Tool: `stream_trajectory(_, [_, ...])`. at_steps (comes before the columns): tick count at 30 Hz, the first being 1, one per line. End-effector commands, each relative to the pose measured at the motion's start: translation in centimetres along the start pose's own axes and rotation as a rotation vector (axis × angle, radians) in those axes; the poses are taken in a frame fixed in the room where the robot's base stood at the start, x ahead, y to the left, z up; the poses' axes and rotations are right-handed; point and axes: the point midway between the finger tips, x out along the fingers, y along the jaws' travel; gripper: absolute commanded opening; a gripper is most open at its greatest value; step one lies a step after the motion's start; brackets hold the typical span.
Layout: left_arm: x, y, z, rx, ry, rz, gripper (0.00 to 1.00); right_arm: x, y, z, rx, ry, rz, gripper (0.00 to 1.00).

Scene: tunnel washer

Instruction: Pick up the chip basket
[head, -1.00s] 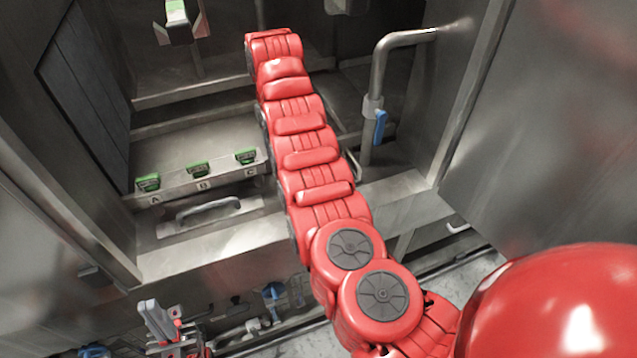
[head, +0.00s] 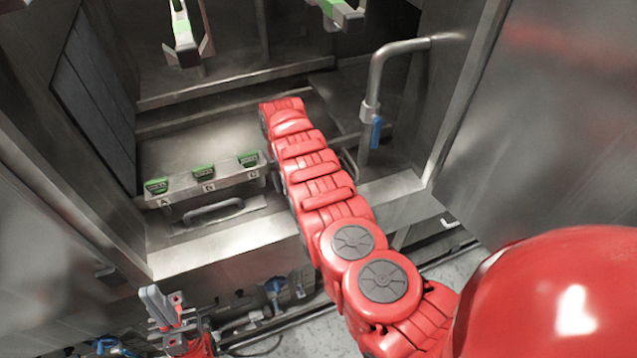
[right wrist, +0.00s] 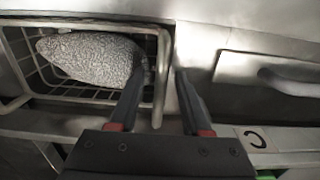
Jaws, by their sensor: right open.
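The chip basket (right wrist: 159,112) is a wire basket in the right wrist view, at the upper left, with a grey speckled mass (right wrist: 90,58) inside. My right gripper (right wrist: 163,68) is open, with one finger at the inner side and the other at the outer side of the basket's right end rim. I cannot tell whether the fingers touch it. In the head view my red right arm reaches into the washer and hides its gripper; I cannot make out the basket there. My left gripper (head: 165,304) shows at the lower left, away from the basket; its opening is unclear.
A steel ledge carries green-topped pieces (head: 204,172) with labels A, B and C. A handle (head: 213,209) sits below it. A bent pipe with a blue lever (head: 376,133) stands right of my arm. Grey-green parts (head: 186,45) hang above. Steel walls close both sides.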

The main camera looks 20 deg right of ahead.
Motion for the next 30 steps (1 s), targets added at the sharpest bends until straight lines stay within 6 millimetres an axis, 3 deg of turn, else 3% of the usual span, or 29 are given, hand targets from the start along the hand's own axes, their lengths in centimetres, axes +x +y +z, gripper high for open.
stream_trajectory(6, [-0.02, 0.00, 0.00, 0.000, 0.000, 0.000, 0.00, 0.18, 0.03, -0.06, 0.000, 0.003, 0.001, 0.48])
stream_trajectory(15, [-0.02, 0.00, 0.00, 0.000, 0.000, 0.000, 0.00, 0.18, 0.04, -0.04, 0.000, 0.002, 0.001, 0.00])
stream_trajectory(30, [-0.03, 0.00, 0.00, 0.000, 0.000, 0.000, 0.00, 0.19, 0.05, -0.02, 0.000, 0.001, 0.001, 0.00])
